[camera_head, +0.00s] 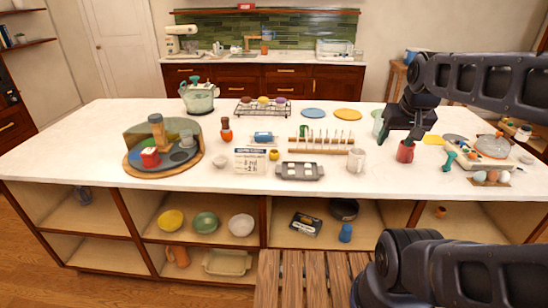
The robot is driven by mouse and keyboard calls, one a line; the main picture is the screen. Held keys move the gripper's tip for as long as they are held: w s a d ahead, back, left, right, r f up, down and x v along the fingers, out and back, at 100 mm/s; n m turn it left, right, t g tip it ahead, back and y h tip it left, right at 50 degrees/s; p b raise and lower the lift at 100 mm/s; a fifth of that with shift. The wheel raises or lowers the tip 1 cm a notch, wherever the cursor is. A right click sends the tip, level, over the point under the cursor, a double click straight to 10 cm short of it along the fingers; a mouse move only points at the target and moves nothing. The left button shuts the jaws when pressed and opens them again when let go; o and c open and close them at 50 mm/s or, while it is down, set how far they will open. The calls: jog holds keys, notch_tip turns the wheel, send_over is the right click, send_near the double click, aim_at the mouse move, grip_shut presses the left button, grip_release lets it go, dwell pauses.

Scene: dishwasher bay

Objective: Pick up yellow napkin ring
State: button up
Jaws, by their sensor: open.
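A small yellow object (273,154), likely the yellow napkin ring, sits on the white island top, just right of a printed card (249,160). It is too small to see whether it has a hole. My gripper (399,139) is open and points down over the right part of the island, close to a red cup (405,152). Nothing shows between its fingers. It is well to the right of the yellow object, with a white mug (357,161) and a wooden peg rack (321,150) between.
A grey tray (299,171) lies just right of and in front of the yellow object. A blue-labelled item (263,138) is behind it. A round turntable (188,165) stands at left. Bare countertop (80,150) lies at far left. Open shelves with bowls (205,222) are below.

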dwell(0.4)
jog(key=shift+o, duration=0.9)
jog(key=shift+w, duration=0.1)
